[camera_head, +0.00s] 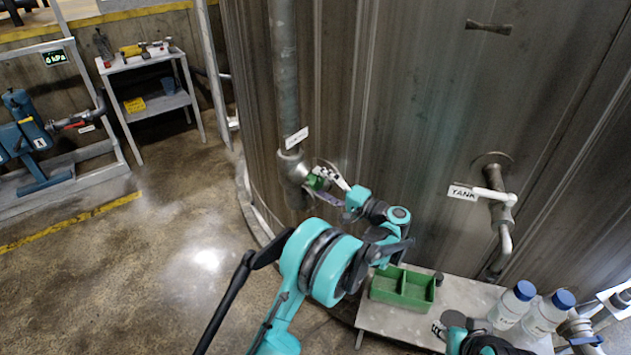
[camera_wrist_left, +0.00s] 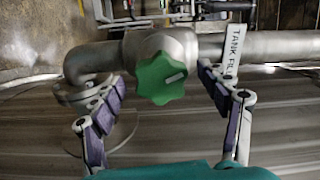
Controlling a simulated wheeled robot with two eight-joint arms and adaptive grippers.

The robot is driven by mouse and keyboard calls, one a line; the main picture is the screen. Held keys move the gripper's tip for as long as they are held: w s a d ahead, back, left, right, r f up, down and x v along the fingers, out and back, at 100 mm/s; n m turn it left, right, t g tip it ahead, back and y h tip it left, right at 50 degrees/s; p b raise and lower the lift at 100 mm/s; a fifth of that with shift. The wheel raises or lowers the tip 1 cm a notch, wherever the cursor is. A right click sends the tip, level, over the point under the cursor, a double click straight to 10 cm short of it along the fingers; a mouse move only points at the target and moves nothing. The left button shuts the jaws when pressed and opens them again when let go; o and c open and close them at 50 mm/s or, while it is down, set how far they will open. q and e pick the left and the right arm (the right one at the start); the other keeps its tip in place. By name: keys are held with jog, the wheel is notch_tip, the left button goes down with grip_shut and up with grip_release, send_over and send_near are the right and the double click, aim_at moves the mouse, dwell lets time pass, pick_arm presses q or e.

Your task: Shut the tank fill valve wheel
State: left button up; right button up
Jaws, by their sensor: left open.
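The tank fill valve wheel (camera_head: 316,182) is a small green lobed knob on the grey pipe beside the tank. In the left wrist view the green wheel (camera_wrist_left: 161,84) faces the camera, with a TANK FILL tag (camera_wrist_left: 234,50) to its right. My left gripper (camera_head: 322,183) is at the wheel. In the left wrist view my left gripper (camera_wrist_left: 162,84) is open, with one finger on each side of the wheel and visible gaps between fingers and wheel. Part of my right arm shows at the bottom of the head view; its fingers (camera_head: 438,329) are too unclear to judge.
A low bench (camera_head: 385,322) at lower right carries a green two-part bin (camera_head: 402,288) and bottles with blue caps (camera_head: 523,290). A white-handled TANK valve (camera_head: 490,194) sits on the tank wall. A tool cart (camera_head: 150,100) stands far left. Floor between is clear.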

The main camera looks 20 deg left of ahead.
pick_arm(q)
jog(key=v, duration=0.9)
jog(key=shift+d, duration=0.15)
jog(key=shift+s, duration=0.1)
jog(key=w+a+n, duration=0.1)
jog(key=a+n, duration=0.1)
jog(key=n, duration=0.4)
jog(key=w+a+n+p, duration=0.1)
jog(key=a+n, duration=0.2)
jog(key=n, duration=0.3)
jog(key=w+a+n+p, duration=0.1)
jog(key=w+a+n, duration=0.1)
jog(key=n, duration=0.4)
jog(key=shift+a+f, duration=0.25)
jog(key=shift+a, duration=0.5)
jog(key=shift+w+a, duration=0.25)
jog(key=shift+a, duration=0.3)
jog(key=shift+r, duration=0.1)
